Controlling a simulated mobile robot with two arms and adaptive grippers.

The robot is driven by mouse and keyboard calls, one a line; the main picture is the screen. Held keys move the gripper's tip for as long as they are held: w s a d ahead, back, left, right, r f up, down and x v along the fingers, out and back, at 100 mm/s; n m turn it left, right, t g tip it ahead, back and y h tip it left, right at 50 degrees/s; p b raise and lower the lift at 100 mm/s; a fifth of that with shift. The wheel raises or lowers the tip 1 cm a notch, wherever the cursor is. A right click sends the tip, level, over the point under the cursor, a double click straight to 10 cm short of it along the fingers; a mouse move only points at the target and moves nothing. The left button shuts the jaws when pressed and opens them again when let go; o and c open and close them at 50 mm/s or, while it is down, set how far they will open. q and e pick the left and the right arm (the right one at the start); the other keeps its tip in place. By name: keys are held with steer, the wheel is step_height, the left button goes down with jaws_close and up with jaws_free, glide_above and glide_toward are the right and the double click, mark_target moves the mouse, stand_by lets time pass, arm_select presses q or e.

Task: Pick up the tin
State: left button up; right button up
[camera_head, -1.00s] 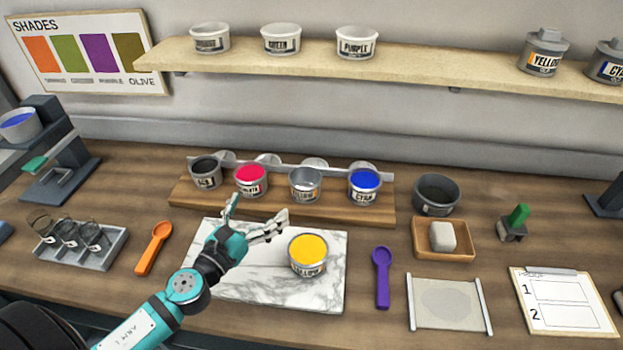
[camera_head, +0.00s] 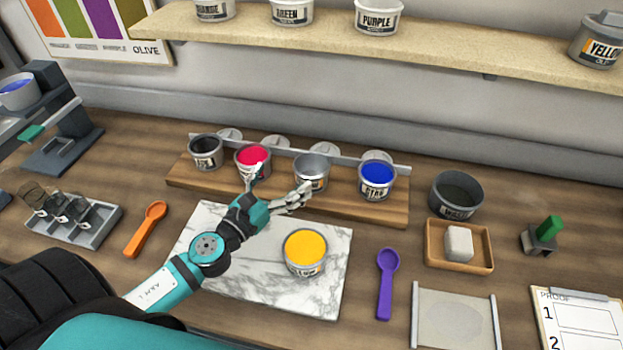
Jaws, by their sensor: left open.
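My left gripper (camera_head: 282,184) is open and empty, with its fingers pointing toward the wooden rack (camera_head: 222,187). One fingertip overlaps the front of the magenta tin (camera_head: 252,157); the other is in front of the grey-filled tin (camera_head: 312,168). I cannot tell whether they touch. A black tin (camera_head: 205,150) and a blue cyan tin (camera_head: 376,178) stand at the ends of the row. A yellow tin (camera_head: 305,250) stands upright on the marble slab (camera_head: 262,292), right of the gripper and apart from it. My right gripper is not in view.
An orange scoop (camera_head: 147,228) lies left of the slab, a purple scoop (camera_head: 387,280) right of it. A dark pot (camera_head: 457,193) and a wooden tray (camera_head: 431,256) with a white block stand right. A shelf (camera_head: 440,48) holds more tubs above.

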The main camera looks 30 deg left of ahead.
arm_select(q)
steer(key=b, duration=0.6)
glide_toward(303, 178)
steer(key=shift+w+f, duration=0.1)
steer(key=shift+w, duration=1.2)
steer(key=w, duration=0.2)
steer(key=w+p, duration=0.1)
steer(key=w, duration=0.1)
steer(key=w+p, duration=0.1)
steer(key=w, duration=0.1)
steer(key=shift+w+d, duration=0.1)
steer(key=shift+d, duration=0.3)
steer(key=w+p, duration=0.1)
steer(key=w, duration=0.3)
steer(key=shift+w+d+f+p, duration=0.1)
steer(key=shift+w+d+p, duration=0.05)
steer(key=shift+w+p, duration=0.2)
steer(key=shift+w+f, duration=0.1)
steer(key=shift+w, duration=0.4)
steer(key=shift+s, duration=0.15)
steer(key=shift+c, duration=1)
steer(key=c, duration=1.3)
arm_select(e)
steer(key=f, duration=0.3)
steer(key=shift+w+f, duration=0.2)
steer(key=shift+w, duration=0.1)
